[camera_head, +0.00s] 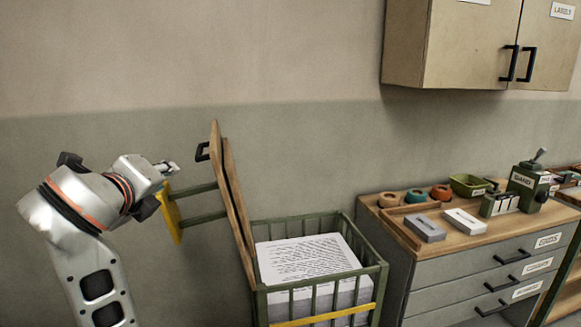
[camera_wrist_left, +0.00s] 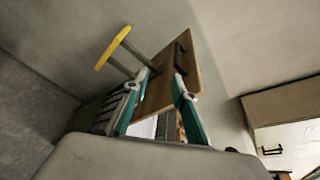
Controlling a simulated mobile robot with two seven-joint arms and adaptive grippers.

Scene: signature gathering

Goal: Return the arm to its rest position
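My left arm comes in from the left in the head view, raised, with its left gripper (camera_head: 168,168) pointing right, near the yellow push handle of a green slatted cart (camera_head: 376,268). In the left wrist view the two teal fingers of the gripper (camera_wrist_left: 160,84) stand apart with nothing held between them. The cart's wooden lid (camera_head: 232,200) stands open, tilted up, with a black handle (camera_head: 202,151). It also shows beyond the fingers in the left wrist view (camera_wrist_left: 158,92). My right gripper is not in view.
A tall stack of printed paper (camera_head: 305,258) fills the cart. To its right, a drawer cabinet (camera_head: 470,268) carries tape rolls, small boxes and a green bin (camera_head: 468,185). A wall cupboard (camera_head: 455,45) hangs above. The wall area above my left arm is clear.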

